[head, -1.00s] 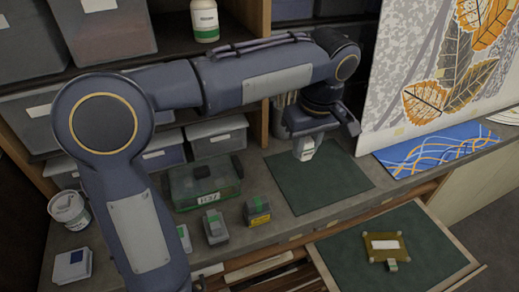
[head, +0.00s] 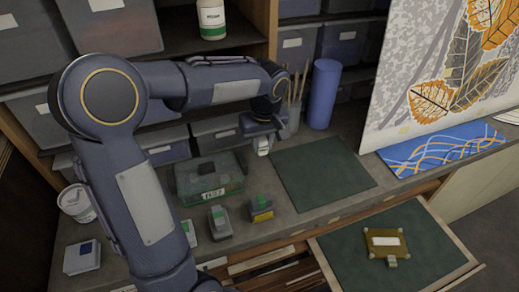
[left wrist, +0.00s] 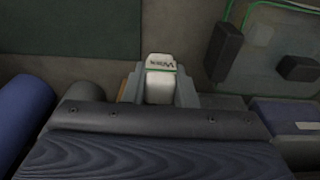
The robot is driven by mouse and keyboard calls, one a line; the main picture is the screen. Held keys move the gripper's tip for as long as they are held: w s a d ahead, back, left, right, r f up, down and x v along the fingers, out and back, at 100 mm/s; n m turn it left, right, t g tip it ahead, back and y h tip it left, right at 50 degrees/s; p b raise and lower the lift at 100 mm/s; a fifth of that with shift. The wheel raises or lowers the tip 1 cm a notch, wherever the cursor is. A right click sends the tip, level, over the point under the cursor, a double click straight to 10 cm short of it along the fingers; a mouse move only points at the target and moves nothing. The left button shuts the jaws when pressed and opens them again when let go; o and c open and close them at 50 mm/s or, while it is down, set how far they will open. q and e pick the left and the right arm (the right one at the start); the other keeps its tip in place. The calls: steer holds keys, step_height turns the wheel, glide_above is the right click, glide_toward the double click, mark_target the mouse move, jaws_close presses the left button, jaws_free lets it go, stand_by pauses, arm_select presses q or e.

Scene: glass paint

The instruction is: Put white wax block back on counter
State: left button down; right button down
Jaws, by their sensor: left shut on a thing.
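The white wax block (head: 263,147) is between the fingers of my left gripper (head: 262,138), which is shut on it. In the left wrist view the block (left wrist: 160,80) shows its white face with dark lettering and a green band, gripped between the grey fingers (left wrist: 160,90). The block is over the back of the grey counter (head: 150,226), between the green mat (head: 322,170) and the green-lidded clear box (head: 209,180). I cannot tell whether it touches the counter. My right gripper is not in view.
A brush holder (head: 290,122) and a blue cylinder (head: 323,94) stand at the back, close to the gripper. Small blocks (head: 219,222) (head: 260,208) stand at the counter's front. An open drawer (head: 345,250) holds a brown labelled item (head: 386,243). The green mat is clear.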

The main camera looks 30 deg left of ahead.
mark_target(259, 153)
arm_select(q)
steer(key=shift+a+f, duration=0.45)
steer(key=shift+f, duration=1.6)
steer(key=shift+f, duration=0.1)
steer(key=c, duration=1.2)
jaws_free()
steer(key=shift+o, duration=0.2)
steer(key=r, duration=0.8)
steer(key=d+r, duration=0.1)
steer(key=r, duration=0.3)
steer(key=shift+s+d+r, duration=0.1)
steer(key=shift+s, duration=0.3)
steer(key=shift+s, duration=0.1)
